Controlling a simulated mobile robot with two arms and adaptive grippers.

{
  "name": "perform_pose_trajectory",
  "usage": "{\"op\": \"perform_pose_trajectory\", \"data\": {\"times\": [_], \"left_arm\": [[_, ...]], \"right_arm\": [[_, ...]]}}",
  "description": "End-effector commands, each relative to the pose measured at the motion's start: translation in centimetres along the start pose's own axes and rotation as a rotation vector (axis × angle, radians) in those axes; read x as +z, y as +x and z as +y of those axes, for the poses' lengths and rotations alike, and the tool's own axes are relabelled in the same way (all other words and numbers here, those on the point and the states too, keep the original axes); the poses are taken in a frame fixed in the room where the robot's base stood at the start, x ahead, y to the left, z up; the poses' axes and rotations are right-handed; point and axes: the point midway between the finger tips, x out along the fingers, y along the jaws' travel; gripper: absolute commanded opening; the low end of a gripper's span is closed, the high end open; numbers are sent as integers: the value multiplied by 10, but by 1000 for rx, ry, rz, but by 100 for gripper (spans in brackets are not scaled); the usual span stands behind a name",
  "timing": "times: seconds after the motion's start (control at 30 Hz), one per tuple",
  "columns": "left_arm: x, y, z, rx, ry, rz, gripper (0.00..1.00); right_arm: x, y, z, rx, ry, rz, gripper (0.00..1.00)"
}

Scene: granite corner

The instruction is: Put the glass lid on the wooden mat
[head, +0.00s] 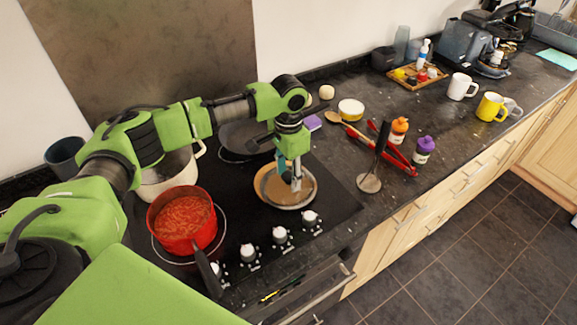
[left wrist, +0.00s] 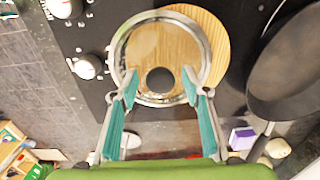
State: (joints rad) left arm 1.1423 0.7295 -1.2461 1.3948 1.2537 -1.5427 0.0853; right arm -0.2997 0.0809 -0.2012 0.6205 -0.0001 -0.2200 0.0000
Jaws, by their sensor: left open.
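The glass lid (left wrist: 121,45), clear with a metal rim and a dark round knob, lies over the round wooden mat (left wrist: 217,40) on the black hob. The mat sticks out past one side of the lid in the left wrist view, so the two are off-centre. The lid (head: 291,206) also shows in the head view beneath my left gripper (head: 291,178). My left gripper is open, its teal-padded fingers apart on either side of the knob. I cannot tell whether the lid lies quite flat. My right gripper is not in view.
A red pot (head: 183,220) of sauce stands left of the lid, with a pale pot (head: 168,172) behind it. A dark pan (head: 240,138) is behind the mat. Hob knobs (head: 280,235) line the front. Bottles, utensils and mugs stand on the counter at right.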

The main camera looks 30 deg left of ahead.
Motion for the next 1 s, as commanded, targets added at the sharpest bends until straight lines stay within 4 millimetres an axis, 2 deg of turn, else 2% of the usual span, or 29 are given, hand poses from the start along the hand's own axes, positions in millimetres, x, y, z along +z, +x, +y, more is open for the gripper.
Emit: {"op": "perform_pose_trajectory", "data": {"times": [0.17,0.4,0.6,0.8,1.0], "left_arm": [[-1,-22,0,-1,0,5,43],[-1,-75,0,-1,0,6,43],[-1,-108,0,0,-1,3,43],[0,-120,0,0,-1,0,43],[0,-121,0,1,-1,0,43]], "right_arm": [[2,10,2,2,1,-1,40],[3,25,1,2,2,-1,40],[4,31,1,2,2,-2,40],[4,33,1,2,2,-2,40],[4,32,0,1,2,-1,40]]}}
